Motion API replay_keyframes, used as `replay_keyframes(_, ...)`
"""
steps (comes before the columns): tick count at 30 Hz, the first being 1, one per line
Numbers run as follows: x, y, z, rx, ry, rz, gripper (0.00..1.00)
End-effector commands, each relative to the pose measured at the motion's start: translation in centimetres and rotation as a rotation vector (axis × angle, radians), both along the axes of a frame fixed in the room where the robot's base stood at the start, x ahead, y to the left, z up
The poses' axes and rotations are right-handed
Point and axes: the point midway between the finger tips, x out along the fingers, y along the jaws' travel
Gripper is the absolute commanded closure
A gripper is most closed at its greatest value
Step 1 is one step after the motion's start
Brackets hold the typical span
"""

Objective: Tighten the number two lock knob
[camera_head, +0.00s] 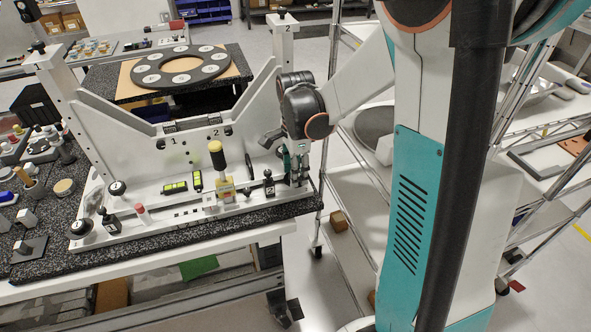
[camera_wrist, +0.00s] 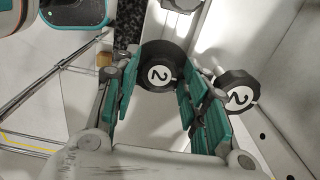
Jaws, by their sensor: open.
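In the wrist view, a round black knob with a white "2" label (camera_wrist: 160,77) lies between the open fingers of my gripper (camera_wrist: 152,100). I cannot tell whether either finger touches it. A second black knob marked "2" (camera_wrist: 237,91) sits on the pale fixture to the right, outside the right finger. In the head view, my gripper (camera_head: 296,168) points down at the right end of the fixture base (camera_head: 165,217). It hides the knob between its fingers from that view.
At the fixture's left end are two black knobs (camera_head: 117,188) (camera_head: 83,227). A yellow-and-black handle (camera_head: 217,155) stands left of my gripper. A numbered dark ring (camera_head: 183,67) lies behind the fixture. A wire rack (camera_head: 335,190) stands close on the right.

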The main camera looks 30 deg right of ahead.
Motion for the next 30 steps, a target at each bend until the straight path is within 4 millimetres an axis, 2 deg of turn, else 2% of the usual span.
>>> replay_keyframes(4,0.0,0.0,0.7,0.000,0.000,0.000,0.59)
replay_keyframes(7,0.0,0.0,1.9,0.000,0.000,0.000,0.59)
replay_keyframes(15,0.0,0.0,7.3,0.000,0.000,0.000,0.59)
replay_keyframes(21,0.0,0.0,10.5,0.000,0.000,0.000,0.59)
replay_keyframes(24,0.0,0.0,11.4,0.000,0.000,0.000,0.59)
replay_keyframes(30,0.0,0.0,12.0,0.000,0.000,0.000,0.59)
